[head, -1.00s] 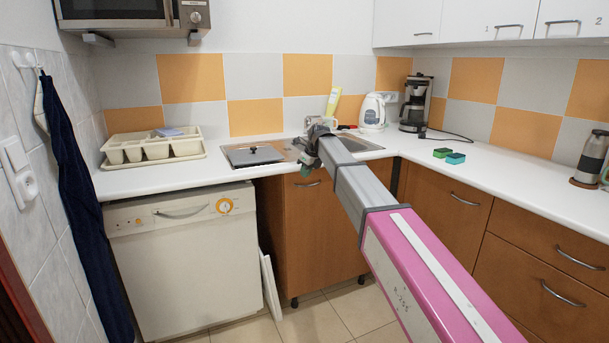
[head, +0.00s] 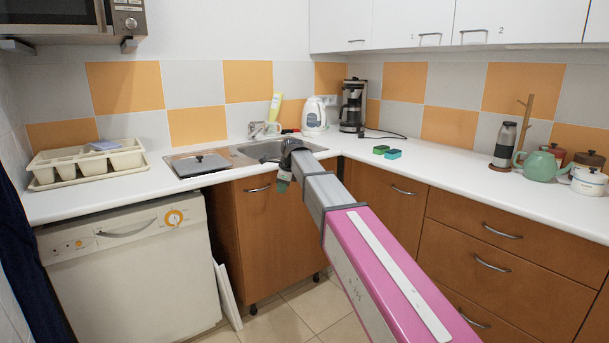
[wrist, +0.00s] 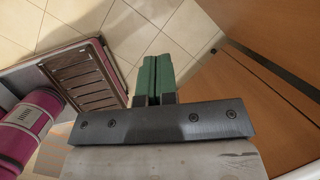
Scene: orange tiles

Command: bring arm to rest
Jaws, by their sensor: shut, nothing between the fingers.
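My gripper (head: 284,180) is at the end of my outstretched arm, in front of the wooden cabinet door below the sink, near the counter's front edge. In the wrist view my gripper (wrist: 154,75) shows two green fingers pressed together, with nothing between them. It points down toward the tiled floor. My arm runs from the lower right of the head view to the middle.
The white counter (head: 450,170) holds a sink (head: 265,151), a kettle (head: 314,115), a coffee maker (head: 353,105), sponges (head: 381,150) and a green teapot (head: 540,165). A dishwasher (head: 135,270) stands at left. The floor (head: 300,310) between the cabinets is bare.

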